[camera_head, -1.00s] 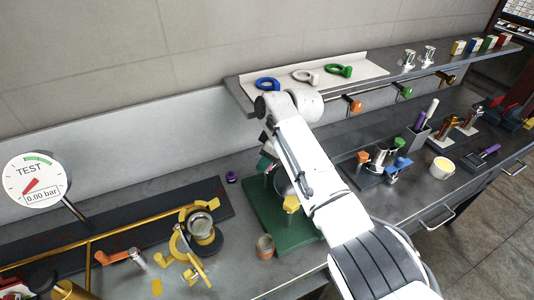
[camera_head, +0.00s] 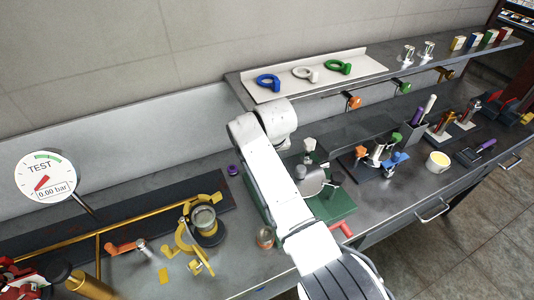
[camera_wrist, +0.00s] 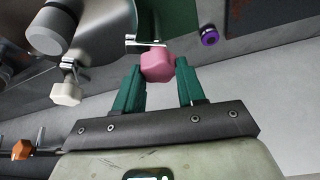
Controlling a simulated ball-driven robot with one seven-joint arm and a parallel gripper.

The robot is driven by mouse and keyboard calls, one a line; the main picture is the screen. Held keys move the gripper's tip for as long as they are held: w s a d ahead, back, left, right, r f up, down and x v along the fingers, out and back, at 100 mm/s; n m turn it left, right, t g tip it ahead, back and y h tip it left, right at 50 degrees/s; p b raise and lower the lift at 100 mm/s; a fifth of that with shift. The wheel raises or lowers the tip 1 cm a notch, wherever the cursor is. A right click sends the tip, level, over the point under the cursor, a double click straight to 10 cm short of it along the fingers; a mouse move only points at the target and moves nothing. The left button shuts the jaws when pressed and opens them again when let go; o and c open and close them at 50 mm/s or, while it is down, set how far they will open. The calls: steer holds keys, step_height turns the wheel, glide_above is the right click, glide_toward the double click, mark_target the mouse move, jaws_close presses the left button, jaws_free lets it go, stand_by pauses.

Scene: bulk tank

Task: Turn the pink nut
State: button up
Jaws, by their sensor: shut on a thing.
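The pink nut (camera_wrist: 158,67) is a faceted block in the upper middle of the wrist view. It sits by a thin metal bar with a bright rod end, in front of a green surface. The left finger overlaps the nut's edge. In the head view my white arm hides both the gripper and the pink nut. The green stand (camera_head: 336,207) shows to the right of the arm, with a grey round part (camera_head: 312,183) above it.
In the wrist view a white nut (camera_wrist: 66,93) and an orange nut (camera_wrist: 22,149) lie left, a purple nut (camera_wrist: 209,37) right. In the head view, yellow fixtures (camera_head: 186,236) stand left, and clamps (camera_head: 378,152) right. A shelf (camera_head: 376,70) holds coloured rings. The gauge (camera_head: 45,177) reads 0.00 bar.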

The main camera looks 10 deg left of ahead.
steer(key=shift+m+h, duration=0.4)
steer(key=shift+m, duration=0.7)
steer(key=shift+r, duration=0.1)
steer(key=o, duration=1.1)
steer(key=shift+c, duration=0.2)
steer(key=a+b+v, duration=0.1)
steer(key=b+v, duration=0.1)
steer(key=v, duration=0.8)
steer(key=shift+s+d+r, duration=0.2)
steer(key=shift+d+r, duration=0.1)
steer(key=shift+d, duration=0.1)
